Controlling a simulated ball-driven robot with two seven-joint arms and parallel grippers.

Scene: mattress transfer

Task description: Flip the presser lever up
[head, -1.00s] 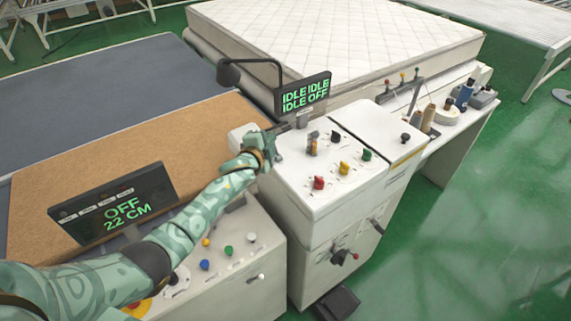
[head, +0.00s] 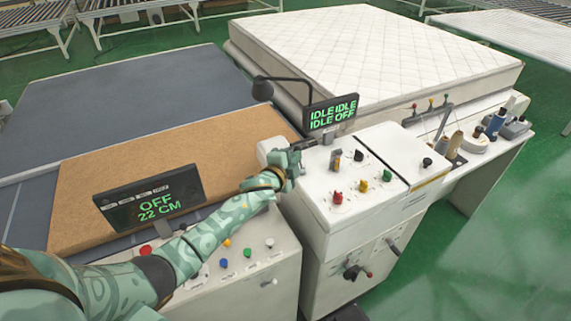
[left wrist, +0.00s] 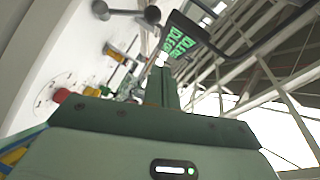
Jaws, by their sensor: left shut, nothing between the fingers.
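I cannot tell which control is the presser lever. A small upright grey-brown piece (head: 335,160) and a dark knob (head: 358,155) stand on the panel right of the gripper. In the left wrist view a grey rod with a dark ball end (left wrist: 152,14) lies beyond the fingers. My right gripper is not in view.
Red (head: 337,198), yellow (head: 362,186) and green knobs share the panel. A brown board (head: 130,165) lies left, a white mattress (head: 390,50) behind. Thread cones (head: 455,145) stand to the right.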

